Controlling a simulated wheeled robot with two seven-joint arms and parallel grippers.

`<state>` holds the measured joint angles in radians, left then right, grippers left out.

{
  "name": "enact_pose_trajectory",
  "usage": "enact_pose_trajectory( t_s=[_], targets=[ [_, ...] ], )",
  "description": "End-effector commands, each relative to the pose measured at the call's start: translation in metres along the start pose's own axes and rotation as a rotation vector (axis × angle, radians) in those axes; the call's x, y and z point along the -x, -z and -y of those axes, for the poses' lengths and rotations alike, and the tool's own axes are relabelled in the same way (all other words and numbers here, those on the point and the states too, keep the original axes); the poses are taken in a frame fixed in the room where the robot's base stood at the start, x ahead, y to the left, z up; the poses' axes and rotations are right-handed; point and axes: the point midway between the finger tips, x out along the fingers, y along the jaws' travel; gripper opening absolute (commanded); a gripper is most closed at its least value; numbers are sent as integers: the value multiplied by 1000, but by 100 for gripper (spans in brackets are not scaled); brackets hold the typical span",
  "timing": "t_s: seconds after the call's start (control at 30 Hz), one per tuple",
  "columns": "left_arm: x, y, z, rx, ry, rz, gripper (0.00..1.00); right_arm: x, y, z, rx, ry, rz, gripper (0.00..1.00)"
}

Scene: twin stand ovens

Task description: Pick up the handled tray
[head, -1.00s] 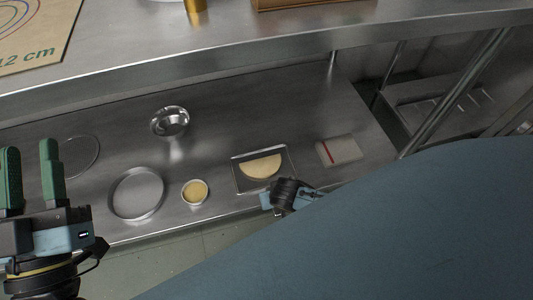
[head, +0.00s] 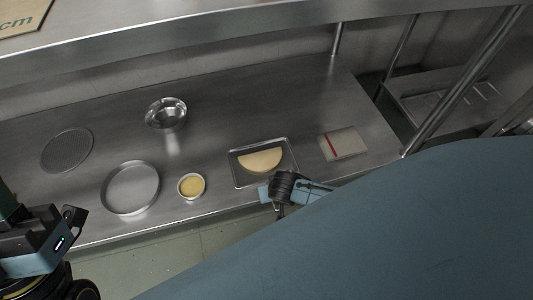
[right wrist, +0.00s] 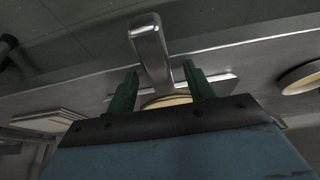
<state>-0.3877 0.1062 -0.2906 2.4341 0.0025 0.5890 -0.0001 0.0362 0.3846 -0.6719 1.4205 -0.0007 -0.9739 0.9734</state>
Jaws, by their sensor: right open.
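The handled tray (head: 234,172) is a shallow rectangular metal tray on the lower steel shelf, holding a pale half-round piece (head: 260,160). Its metal loop handle (right wrist: 150,48) juts past the shelf's front edge in the right wrist view. My right gripper (right wrist: 161,70) is open, with one green finger to each side of the handle's line; I see no contact. In the head view my right wrist covers the tray's near edge and hides the fingers. My left gripper is at the lower left edge of the head view, its green fingers (head: 8,206) mostly cut off.
A small cup of yellow stuff (head: 191,186) and a round pan (head: 131,188) stand left of the tray. A steel bowl (head: 166,114) and flat disc (head: 67,151) lie farther back. A red-striped pale block (head: 344,143) lies to the right. An upper shelf (head: 200,38) overhangs the back.

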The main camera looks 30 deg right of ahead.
Motion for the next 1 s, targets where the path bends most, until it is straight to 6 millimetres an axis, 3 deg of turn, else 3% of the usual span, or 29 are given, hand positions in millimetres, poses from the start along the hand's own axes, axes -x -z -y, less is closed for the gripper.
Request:
enact_pose_trajectory(
  t_s=[0.57, 0.9, 1.0],
  targets=[
    [-2, 1, 0, 0, 0, 2, 36, -2, -1, 0, 0, 1, 1, 53],
    [-1, 0, 0, 0, 0, 2, 36, -2, -1, 0, 0, 1, 0, 8],
    [-1, 0, 0, 0, 0, 2, 36, -2, -1, 0, 0, 1, 1, 0]
  ],
)
